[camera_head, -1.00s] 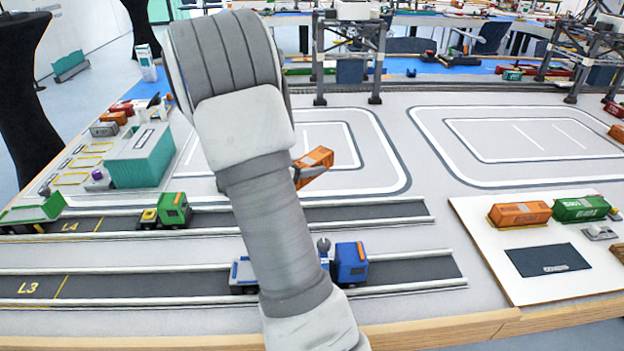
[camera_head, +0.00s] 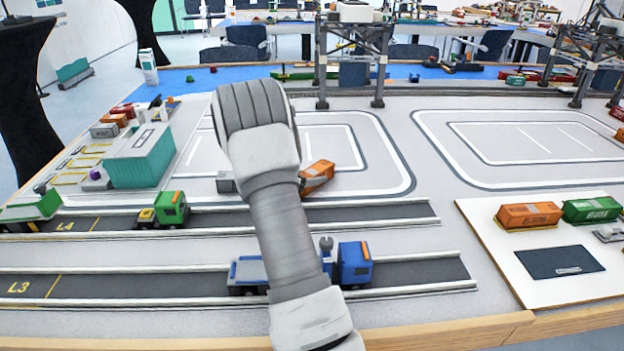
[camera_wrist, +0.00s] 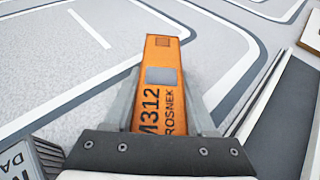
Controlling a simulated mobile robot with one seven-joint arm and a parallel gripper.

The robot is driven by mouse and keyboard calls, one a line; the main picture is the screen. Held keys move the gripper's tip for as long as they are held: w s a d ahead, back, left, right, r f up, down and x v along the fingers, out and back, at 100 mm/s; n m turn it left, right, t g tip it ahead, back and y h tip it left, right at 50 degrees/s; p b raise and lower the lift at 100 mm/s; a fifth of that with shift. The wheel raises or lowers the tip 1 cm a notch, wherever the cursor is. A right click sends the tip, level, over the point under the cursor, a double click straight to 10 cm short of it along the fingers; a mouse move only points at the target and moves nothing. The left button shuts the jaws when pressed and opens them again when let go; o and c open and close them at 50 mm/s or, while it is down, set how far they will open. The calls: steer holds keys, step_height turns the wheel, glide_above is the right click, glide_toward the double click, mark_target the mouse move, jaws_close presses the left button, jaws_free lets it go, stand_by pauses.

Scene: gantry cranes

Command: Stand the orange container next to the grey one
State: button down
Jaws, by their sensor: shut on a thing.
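The orange container (camera_head: 317,174) shows to the right of my arm in the head view, near the lower edge of the middle marked yard. In the wrist view the orange container (camera_wrist: 160,80), lettered M312, lies lengthwise between the grey fingers of my gripper (camera_wrist: 159,103), which is shut on it. The head view hides most of the gripper behind my arm. A grey container (camera_head: 226,182) stands just left of my arm, partly hidden. A grey ribbed, lettered container (camera_wrist: 18,160) shows at the wrist view's lower left corner, apart from the orange one. I cannot tell whether the orange container touches the board.
A blue truck (camera_head: 352,264) and a green truck (camera_head: 171,208) stand on the lanes in front. A teal building (camera_head: 140,157) stands left. Another orange container (camera_head: 529,216) and a green container (camera_head: 590,209) are on a white board at right. Gantry cranes (camera_head: 350,60) stand behind.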

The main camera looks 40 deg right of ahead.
steer(key=shift+r, duration=0.1)
steer(key=shift+f, duration=0.2)
steer(key=shift+c, duration=1.1)
jaws_free()
steer(key=shift+r, duration=0.15)
